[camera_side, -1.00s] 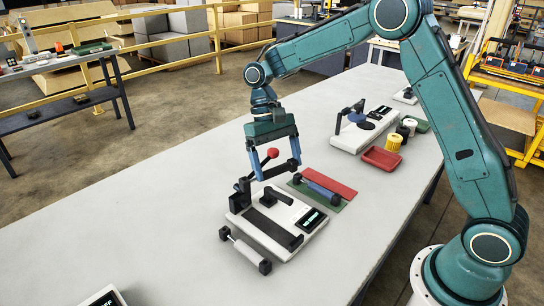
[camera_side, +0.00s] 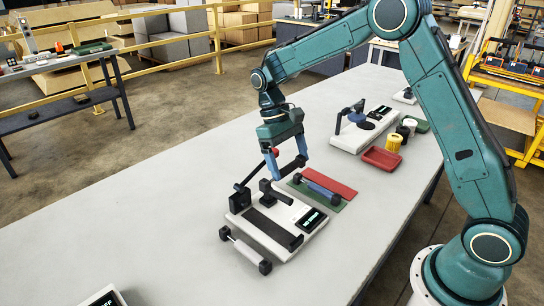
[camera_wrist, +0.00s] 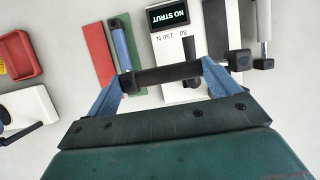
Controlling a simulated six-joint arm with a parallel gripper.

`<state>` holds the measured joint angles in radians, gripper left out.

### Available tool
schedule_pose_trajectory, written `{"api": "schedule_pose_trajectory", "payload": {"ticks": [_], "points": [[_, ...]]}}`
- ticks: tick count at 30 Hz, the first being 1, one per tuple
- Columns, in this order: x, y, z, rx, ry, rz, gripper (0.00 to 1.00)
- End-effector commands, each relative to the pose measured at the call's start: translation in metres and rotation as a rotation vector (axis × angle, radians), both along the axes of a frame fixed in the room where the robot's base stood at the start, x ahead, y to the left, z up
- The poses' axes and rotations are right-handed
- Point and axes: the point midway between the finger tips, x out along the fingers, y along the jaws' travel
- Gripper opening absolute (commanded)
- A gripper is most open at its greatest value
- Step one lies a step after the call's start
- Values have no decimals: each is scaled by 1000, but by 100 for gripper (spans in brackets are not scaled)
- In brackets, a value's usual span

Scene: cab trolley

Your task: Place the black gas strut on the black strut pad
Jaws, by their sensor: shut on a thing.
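My gripper (camera_side: 290,166) is shut on the black gas strut (camera_wrist: 165,76), which lies crosswise between the two blue fingers. It is held above the table, near the white tester (camera_side: 312,247). The strut also shows in the side view (camera_side: 291,167). A black strip (camera_side: 266,229), which may be the black strut pad, runs along the tester; it shows in the wrist view (camera_wrist: 216,25) too. I cannot tell for sure that it is the pad. The tester's screen (camera_wrist: 172,16) reads "NO STRUT".
A blue strut (camera_side: 320,187) lies on the green pad (camera_side: 328,204), beside the red pad (camera_side: 335,182). A silver strut (camera_side: 245,250) lies at the tester's left edge. The tester's lever has a red knob (camera_side: 275,152) close to my gripper. A red tray (camera_side: 381,158) stands farther back.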

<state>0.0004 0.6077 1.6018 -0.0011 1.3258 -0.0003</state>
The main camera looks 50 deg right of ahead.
Motion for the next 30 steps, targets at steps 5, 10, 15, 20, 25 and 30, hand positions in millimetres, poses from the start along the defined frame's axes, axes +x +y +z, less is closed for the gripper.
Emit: {"api": "schedule_pose_trajectory", "payload": {"ticks": [5,10,15,20,25,30], "points": [[0,0,1,0,-1,-4,63],[0,1,3,1,-1,-29,63],[0,4,8,1,-2,-84,63],[0,7,14,1,-2,-157,63],[-1,12,21,1,-3,-242,63],[-2,16,29,1,-2,-328,63]]}}
